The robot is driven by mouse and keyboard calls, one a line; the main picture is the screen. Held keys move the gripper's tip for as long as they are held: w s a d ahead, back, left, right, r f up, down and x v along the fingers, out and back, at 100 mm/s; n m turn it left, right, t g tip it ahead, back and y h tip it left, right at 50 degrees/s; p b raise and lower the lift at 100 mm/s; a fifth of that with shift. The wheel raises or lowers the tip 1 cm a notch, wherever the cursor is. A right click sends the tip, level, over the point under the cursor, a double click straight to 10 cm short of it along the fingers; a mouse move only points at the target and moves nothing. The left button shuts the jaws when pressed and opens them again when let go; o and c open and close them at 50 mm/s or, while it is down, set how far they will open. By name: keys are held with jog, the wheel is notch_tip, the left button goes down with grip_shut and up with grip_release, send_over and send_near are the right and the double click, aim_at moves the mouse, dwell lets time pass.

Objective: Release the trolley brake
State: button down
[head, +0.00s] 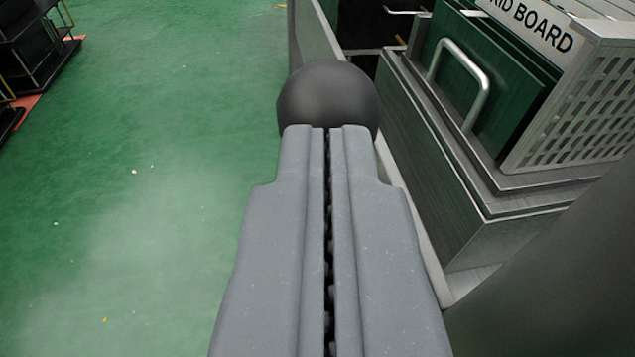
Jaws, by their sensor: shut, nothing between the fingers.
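My gripper (328,131) is shut and empty, pointing straight up the middle of the picture. A dark round knob (328,88) shows just beyond the fingertips, which overlap its lower edge. It looks like the end of a lever, but the rest of the lever is hidden. I cannot tell whether the fingertips touch the knob or only stand in front of it.
To the right stands a grey and green cabinet (435,150) with a metal handle (462,78), a slotted grey box (585,105) and a sign reading "RID BOARD" (535,22). Green floor (150,200) lies open to the left. A dark rack (35,45) stands far left.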

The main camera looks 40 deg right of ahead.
jog(key=shift+w+d+r+p, duration=0.35)
jog(key=shift+w+d+p, duration=0.1)
jog(key=shift+w+p, duration=0.25)
jog(key=shift+s+a+r+p, duration=0.15)
jog(key=shift+s+a+p, duration=0.2)
jog(key=shift+p, duration=0.1)
jog(key=r+p+v, duration=0.1)
jog(key=p+v, duration=0.3)
jog(key=v, duration=0.9)
jog(key=shift+d+r+p, duration=0.15)
jog(key=shift+r+p, duration=0.15)
jog(key=shift+w, duration=0.1)
